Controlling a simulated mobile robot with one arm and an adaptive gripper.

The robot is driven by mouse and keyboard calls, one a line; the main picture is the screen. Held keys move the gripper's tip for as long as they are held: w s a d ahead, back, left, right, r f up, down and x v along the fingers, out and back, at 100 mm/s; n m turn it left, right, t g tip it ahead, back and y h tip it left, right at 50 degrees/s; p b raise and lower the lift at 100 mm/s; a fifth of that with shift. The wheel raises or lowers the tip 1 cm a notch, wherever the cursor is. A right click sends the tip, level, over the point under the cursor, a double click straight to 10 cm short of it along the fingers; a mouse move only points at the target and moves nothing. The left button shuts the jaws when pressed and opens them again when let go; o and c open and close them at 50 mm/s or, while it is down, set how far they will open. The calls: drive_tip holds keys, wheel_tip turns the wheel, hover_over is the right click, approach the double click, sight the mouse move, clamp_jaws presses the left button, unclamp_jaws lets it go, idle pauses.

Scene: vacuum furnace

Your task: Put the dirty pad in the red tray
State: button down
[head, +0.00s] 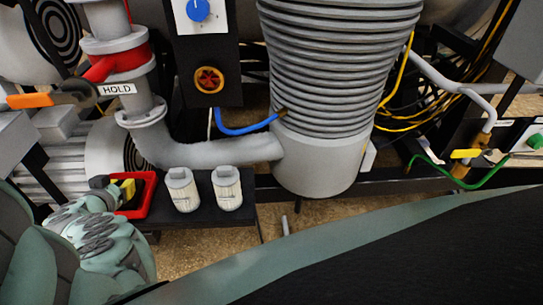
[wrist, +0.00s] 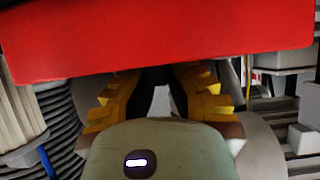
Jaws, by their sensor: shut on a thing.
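The red tray (head: 136,211) sits at the left end of a dark shelf in the head view, with a dark inside. My gripper (head: 128,188) is at the tray's left part, its yellow finger showing over the tray. In the wrist view my gripper (wrist: 157,76) has its yellow fingers closed in around something dark, which I take as the dirty pad; it is mostly hidden. The red tray also shows as a broad red wall (wrist: 160,40) across the top, in front of the fingertips. I cannot tell whether the pad touches the tray.
Two pale jars with grey lids (head: 183,190) (head: 227,188) stand on the dark shelf (head: 200,217) just right of the tray. A grey pipe (head: 210,153) runs behind them to a ribbed grey pump (head: 335,90).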

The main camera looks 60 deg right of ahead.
drive_tip(key=c, duration=1.5)
unclamp_jaws()
drive_tip(key=shift+f, duration=0.1)
drive_tip(key=o, duration=0.4)
drive_tip(key=shift+c, duration=0.2)
